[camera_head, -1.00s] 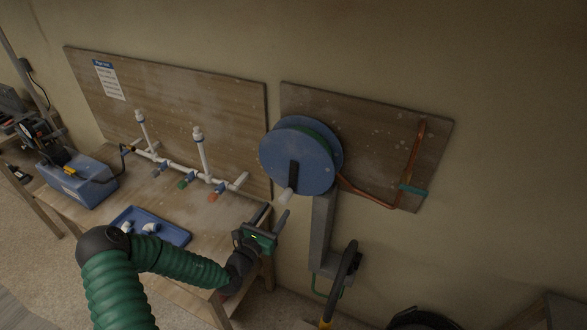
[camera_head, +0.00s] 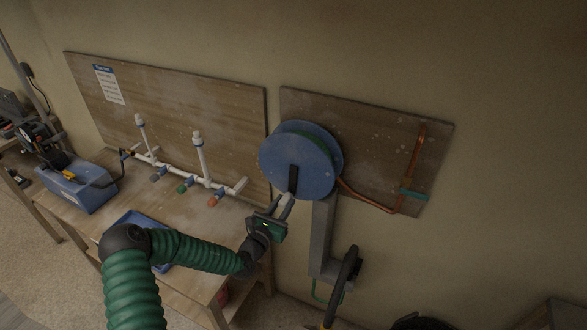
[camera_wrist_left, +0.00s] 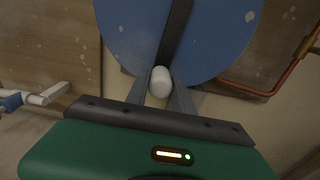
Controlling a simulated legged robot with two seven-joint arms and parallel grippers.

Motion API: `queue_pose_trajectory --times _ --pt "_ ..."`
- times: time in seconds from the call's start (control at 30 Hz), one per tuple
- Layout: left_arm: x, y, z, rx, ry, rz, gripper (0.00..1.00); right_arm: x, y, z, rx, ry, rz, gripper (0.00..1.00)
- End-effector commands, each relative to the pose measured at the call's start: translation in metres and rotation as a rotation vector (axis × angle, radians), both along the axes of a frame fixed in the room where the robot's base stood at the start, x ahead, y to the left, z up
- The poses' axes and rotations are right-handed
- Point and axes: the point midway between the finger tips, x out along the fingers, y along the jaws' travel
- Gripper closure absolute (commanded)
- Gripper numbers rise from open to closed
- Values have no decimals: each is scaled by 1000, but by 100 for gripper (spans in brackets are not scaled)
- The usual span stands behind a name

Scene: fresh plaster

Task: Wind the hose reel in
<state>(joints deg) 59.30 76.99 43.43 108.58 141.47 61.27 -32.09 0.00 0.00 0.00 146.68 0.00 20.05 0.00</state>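The blue hose reel (camera_head: 300,160) is mounted on the wall, with green hose wound inside it. Its dark crank arm (camera_head: 293,179) points down and ends in a pale handle (camera_head: 286,198). My left gripper (camera_head: 281,206) is just below the reel, with its fingers open on either side of the handle. In the left wrist view the white handle (camera_wrist_left: 160,82) stands between the two grey fingers, below the reel disc (camera_wrist_left: 220,35). I cannot tell whether the fingers touch it. My right gripper is not in view.
A wooden board with copper pipe (camera_head: 375,200) is right of the reel. A grey post (camera_head: 322,240) stands below it. White pipework (camera_head: 200,160) and a blue toolbox (camera_head: 75,185) are on the bench at left. A yellow-black tool (camera_head: 345,280) hangs lower right.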

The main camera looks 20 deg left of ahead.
Motion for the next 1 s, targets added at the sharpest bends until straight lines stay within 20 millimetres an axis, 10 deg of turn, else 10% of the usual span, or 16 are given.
queue_pose_trajectory --times 0.17,1.0 --pt "0 1 0 1 0 1 100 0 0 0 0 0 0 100" --pt "0 47 20 2 -1 1 100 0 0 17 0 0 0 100"
